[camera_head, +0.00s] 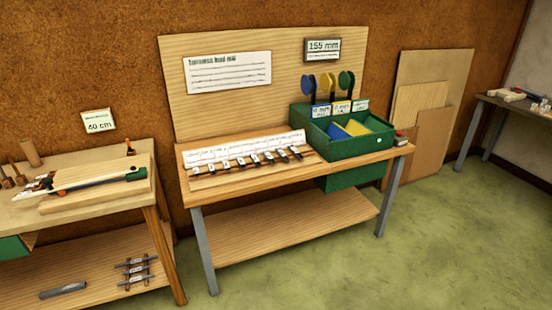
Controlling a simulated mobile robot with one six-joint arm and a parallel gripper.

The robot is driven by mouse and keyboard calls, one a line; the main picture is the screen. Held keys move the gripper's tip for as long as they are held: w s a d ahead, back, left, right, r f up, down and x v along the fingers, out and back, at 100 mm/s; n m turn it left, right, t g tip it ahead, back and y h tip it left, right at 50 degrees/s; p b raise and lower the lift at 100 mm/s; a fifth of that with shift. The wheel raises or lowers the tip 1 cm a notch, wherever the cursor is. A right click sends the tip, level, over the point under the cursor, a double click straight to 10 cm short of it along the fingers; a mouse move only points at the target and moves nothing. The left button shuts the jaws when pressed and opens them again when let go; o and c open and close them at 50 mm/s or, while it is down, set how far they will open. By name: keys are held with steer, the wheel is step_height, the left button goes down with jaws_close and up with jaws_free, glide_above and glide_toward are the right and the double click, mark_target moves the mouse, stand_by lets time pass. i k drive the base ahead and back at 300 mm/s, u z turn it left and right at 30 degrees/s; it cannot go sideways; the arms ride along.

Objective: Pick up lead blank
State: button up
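I cannot tell for sure which thing is the lead blank. A row of several small dark pieces with white tags (248,160) lies on a wooden strip on the middle bench. My gripper is not in view.
The left bench (100,205) holds a wooden board with a long green-ended tool (97,180). The middle bench (250,190) carries a green box (350,148) with coloured pieces. Boards (430,105) lean on the wall. The green floor (400,260) in front is clear.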

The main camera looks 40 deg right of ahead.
mark_target(282, 155)
steer(key=z, duration=0.1)
steer(key=i, duration=0.9)
steer(key=u, duration=0.05)
